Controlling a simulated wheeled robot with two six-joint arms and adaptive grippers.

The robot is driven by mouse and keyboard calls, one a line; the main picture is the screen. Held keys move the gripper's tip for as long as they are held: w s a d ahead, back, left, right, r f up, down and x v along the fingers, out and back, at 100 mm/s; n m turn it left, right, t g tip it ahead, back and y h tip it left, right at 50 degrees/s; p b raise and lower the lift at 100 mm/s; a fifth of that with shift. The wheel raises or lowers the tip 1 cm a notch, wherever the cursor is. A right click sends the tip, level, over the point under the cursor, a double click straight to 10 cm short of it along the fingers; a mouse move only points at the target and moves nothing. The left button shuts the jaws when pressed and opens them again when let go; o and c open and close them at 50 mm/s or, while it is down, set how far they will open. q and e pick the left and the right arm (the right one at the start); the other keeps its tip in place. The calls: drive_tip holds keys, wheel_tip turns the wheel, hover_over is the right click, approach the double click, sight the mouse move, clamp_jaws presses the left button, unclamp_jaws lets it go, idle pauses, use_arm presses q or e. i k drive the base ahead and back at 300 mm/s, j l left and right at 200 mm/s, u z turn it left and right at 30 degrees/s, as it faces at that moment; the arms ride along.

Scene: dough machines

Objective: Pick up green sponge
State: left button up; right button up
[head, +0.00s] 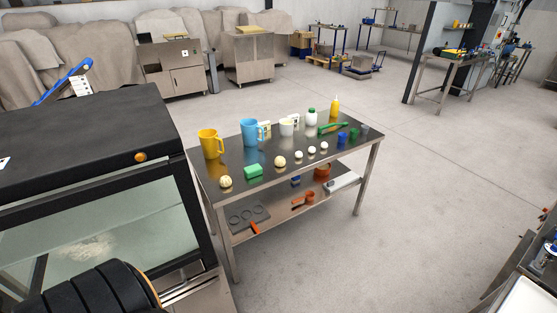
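Nothing covers the sponge. Neither of my grippers shows in the head view. A black rounded part at the bottom left looks like part of my own arm.
A large black machine with a glass front (110,240) stands at the left, close to the table. A yellow jug (210,144), a white bottle (311,117) and a yellow bottle (335,106) stand on the table. The floor (420,200) right of the table is clear.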

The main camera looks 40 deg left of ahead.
sight(251, 172)
drive_tip(key=i+u, duration=0.35)
drive_tip(key=i+l+u, duration=0.2)
drive_tip(key=i+u, duration=0.15)
drive_tip(key=i+l+u, duration=0.35)
